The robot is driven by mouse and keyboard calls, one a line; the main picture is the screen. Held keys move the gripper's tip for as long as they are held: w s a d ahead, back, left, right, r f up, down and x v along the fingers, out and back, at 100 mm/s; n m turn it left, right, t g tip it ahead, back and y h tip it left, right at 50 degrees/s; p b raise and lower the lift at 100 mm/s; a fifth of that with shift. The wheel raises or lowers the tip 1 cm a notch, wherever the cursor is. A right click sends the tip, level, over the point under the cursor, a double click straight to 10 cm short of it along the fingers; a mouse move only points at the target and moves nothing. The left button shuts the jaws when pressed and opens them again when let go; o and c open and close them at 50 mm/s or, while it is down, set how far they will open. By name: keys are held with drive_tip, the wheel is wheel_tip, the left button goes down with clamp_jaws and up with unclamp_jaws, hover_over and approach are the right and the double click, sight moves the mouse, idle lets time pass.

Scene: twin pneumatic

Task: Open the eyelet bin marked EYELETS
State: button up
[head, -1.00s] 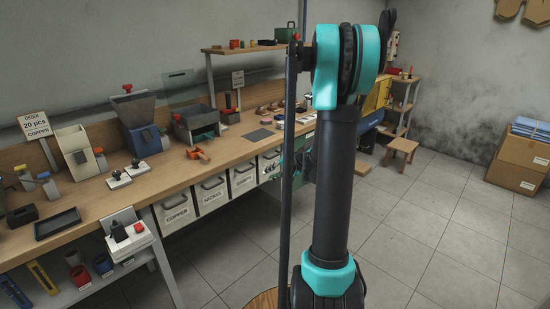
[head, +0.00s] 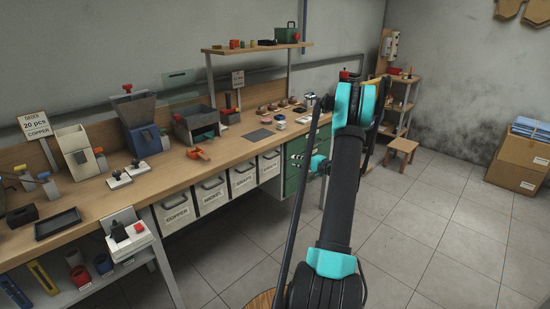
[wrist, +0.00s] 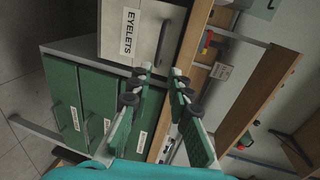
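The bin marked EYELETS (wrist: 114,38) is at the top of the wrist view, with a pale front and a dark bar handle (wrist: 162,42). It looks closed. In the head view, the rightmost pale bin (head: 270,164) hangs under the bench top beside the green drawers; its label is hard to read there. My gripper (wrist: 162,76) is open and empty, its two green fingers spread. The fingertips are below the handle in the wrist picture and seem apart from it. In the head view my gripper (head: 303,161) is in front of the green drawers, partly hidden by my arm.
Green drawers (wrist: 103,103) with handles and labels adjoin the bin. Other pale bins, marked COPPER (head: 177,208) and NICKEL (head: 211,193), stand to the left. The wooden bench top (head: 235,147) runs above them.

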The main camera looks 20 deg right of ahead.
sight(276, 156)
drive_tip(key=x, duration=1.5)
drive_tip(key=shift+w+a+f, duration=0.1)
drive_tip(key=shift+w+f, duration=0.05)
drive_tip(key=shift+c, duration=0.3)
clamp_jaws()
